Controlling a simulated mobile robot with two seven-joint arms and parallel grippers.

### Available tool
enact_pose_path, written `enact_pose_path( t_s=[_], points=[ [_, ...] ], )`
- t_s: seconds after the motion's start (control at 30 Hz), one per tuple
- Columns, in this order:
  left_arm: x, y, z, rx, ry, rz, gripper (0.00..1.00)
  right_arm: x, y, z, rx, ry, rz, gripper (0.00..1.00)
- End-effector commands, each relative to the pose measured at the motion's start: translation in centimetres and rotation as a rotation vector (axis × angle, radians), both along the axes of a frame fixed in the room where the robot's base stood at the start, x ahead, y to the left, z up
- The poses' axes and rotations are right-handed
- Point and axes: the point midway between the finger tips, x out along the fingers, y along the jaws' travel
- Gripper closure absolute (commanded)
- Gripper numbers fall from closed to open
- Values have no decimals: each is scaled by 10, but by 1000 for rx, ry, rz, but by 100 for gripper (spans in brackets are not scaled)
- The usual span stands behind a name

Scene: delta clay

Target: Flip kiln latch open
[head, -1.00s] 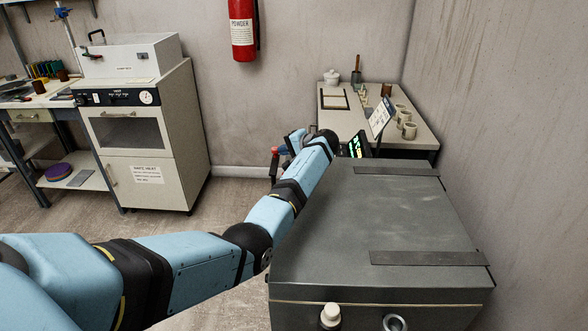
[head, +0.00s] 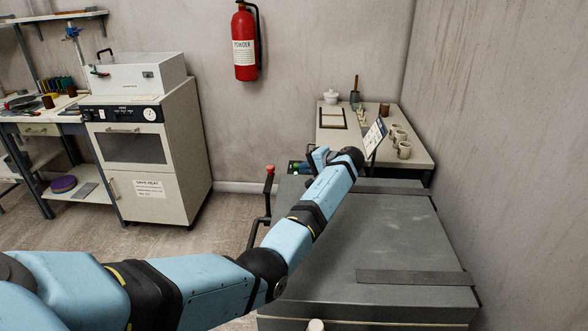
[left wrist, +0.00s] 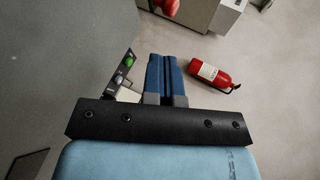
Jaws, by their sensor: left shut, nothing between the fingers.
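The kiln is the large dark grey box (head: 390,245) at the lower right, its lid down with two flat straps across it. A black bent lever with a red knob (head: 269,171) stands at its left edge; I take it for the latch. A red knob also shows at the top of the left wrist view (left wrist: 166,5). My left gripper's blue fingers (left wrist: 162,58) are together and empty, apart from that knob. My right gripper is not in view.
A small panel with a green knob (left wrist: 125,62) is close beside the fingers. A bench (head: 425,150) with cups stands behind the kiln. A red extinguisher (head: 245,42) hangs on the wall. A pale oven cabinet (head: 180,150) stands left, with open floor between.

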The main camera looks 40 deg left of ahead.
Motion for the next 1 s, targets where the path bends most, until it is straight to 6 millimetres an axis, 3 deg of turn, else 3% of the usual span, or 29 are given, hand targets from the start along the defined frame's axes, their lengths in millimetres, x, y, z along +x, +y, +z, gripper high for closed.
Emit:
enact_pose_path(
  t_s=[0.1, 0.3, 1.0],
  points=[
    [2, -17, 8, -1, -1, 0, 100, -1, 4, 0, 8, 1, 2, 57],
    [2, -28, 14, 0, 0, 1, 100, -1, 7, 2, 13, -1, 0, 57],
    [2, -29, 15, 0, 0, 0, 100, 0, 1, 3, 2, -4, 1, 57]
  ],
)
